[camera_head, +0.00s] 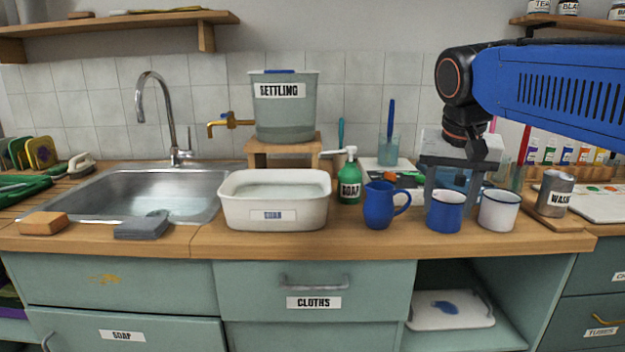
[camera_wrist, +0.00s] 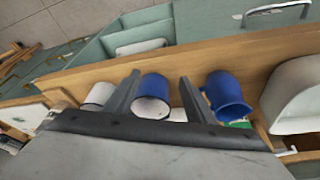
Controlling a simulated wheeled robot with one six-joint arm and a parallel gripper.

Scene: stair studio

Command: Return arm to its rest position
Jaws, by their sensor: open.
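My blue arm (camera_head: 560,90) reaches in from the right in the head view. My gripper (camera_head: 452,200) points down over the counter, its two fingers apart around a blue enamel mug (camera_head: 443,214). In the wrist view my gripper (camera_wrist: 158,98) is open, with the blue mug (camera_wrist: 152,88) showing between the fingers. I cannot tell whether either finger touches it. A white mug (camera_head: 497,211) with a dark rim stands just right of the gripper. A blue jug (camera_head: 380,206) stands just left of it, also seen in the wrist view (camera_wrist: 227,92).
A white soak basin (camera_head: 274,214), a green soap bottle (camera_head: 349,182) and a sink (camera_head: 130,195) lie to the left. A wash can (camera_head: 554,196) stands to the right. A settling tank (camera_head: 284,120) and a wall shelf (camera_head: 568,22) are behind. The air above the sink is free.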

